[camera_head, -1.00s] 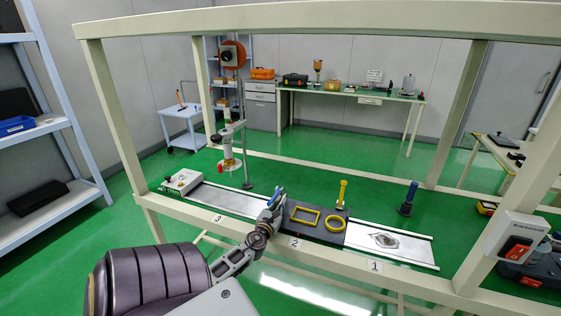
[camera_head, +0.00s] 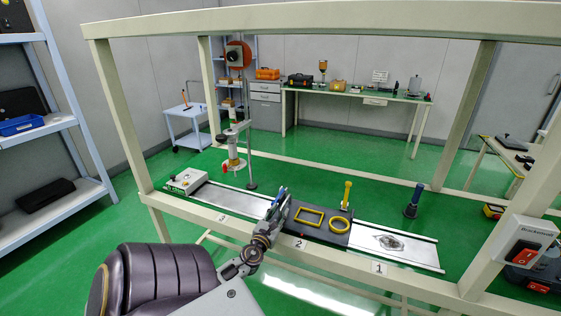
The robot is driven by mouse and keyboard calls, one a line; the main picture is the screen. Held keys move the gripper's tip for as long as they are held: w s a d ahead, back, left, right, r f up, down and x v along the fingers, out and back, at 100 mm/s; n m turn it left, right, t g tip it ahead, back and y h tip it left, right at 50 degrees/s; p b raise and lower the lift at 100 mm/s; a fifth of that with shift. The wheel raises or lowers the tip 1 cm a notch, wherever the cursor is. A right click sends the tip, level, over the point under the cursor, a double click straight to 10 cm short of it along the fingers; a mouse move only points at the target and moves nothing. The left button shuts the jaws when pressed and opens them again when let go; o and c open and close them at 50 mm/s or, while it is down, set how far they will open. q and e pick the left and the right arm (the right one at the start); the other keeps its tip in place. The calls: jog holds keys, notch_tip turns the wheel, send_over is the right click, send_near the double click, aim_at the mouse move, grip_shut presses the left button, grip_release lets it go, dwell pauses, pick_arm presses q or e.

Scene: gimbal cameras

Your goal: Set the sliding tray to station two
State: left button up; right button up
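The sliding tray (camera_head: 328,237) is a dark plate bearing a yellow square frame (camera_head: 309,216) and a yellow ring (camera_head: 338,224). It sits on the metal rail (camera_head: 237,201), behind the label "2" (camera_head: 299,244) on the front beam. Label "3" (camera_head: 222,218) is to its left and label "1" (camera_head: 379,268) to its right. My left gripper (camera_head: 280,194), with blue at its tips, is at the tray's left end. Its links hide that edge, so I cannot tell whether it is touching or gripping anything. My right gripper is not in view.
A cream frame surrounds the rail, with a front beam (camera_head: 335,259) and a top bar. A white box (camera_head: 186,181) sits at the rail's left end. A yellow post (camera_head: 347,195) and a blue post (camera_head: 412,201) stand behind the rail.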

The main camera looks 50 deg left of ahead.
pick_arm(q)
jog(key=shift+v, duration=3.1)
jog(key=shift+d+r, duration=0.1)
